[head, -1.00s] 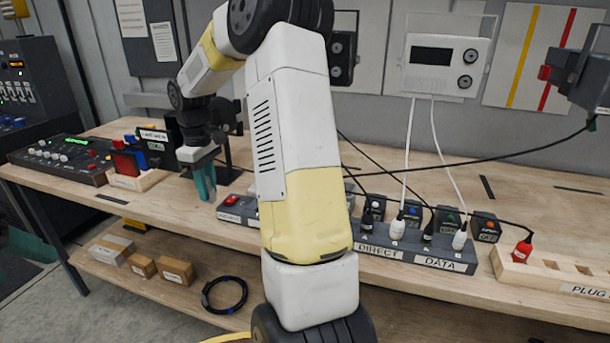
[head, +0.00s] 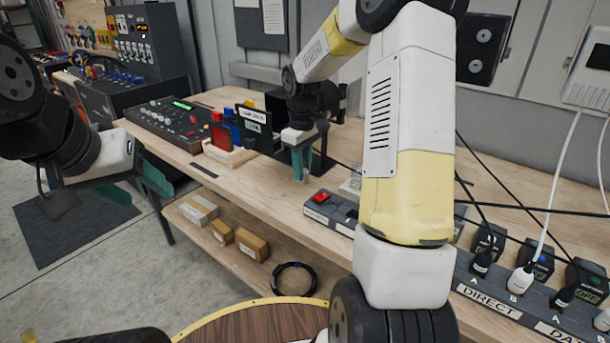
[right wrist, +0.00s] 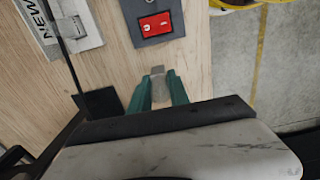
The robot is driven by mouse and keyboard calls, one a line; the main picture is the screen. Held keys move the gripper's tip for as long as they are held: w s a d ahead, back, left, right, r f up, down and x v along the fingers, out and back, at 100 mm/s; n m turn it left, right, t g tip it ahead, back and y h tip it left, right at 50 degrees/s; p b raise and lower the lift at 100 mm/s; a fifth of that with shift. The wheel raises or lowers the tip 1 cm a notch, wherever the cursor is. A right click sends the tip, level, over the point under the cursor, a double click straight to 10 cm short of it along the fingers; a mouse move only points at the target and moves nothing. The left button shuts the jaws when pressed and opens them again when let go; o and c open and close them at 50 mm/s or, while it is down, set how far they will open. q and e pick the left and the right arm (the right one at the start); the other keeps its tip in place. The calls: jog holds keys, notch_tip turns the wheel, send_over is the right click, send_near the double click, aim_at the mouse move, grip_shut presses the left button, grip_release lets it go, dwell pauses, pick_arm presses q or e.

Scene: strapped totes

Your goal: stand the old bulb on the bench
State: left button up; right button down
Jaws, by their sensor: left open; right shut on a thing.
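My right gripper (head: 301,168) points down, shut, just over the wooden bench (head: 262,187). In the right wrist view its teal fingers (right wrist: 158,85) close on a small grey piece, which I take to be the old bulb (right wrist: 157,71). Most of it is hidden between the fingers. I cannot tell whether it touches the bench or hangs just above it. My left gripper (head: 132,188) is open and empty at the left, over the floor in front of the bench.
A strip with a red switch (head: 321,198) lies close to the right gripper; the switch also shows in the right wrist view (right wrist: 157,26). A dark stand foot (right wrist: 100,102) and a plate marked NEW (right wrist: 66,28) are beside it. Coloured panels (head: 228,137) stand to the left.

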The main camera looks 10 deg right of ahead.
jog(key=shift+f, duration=3.1)
jog(key=shift+f, duration=0.1)
jog(key=c, duration=1.2)
grip_release()
jog(key=shift+c, duration=0.2)
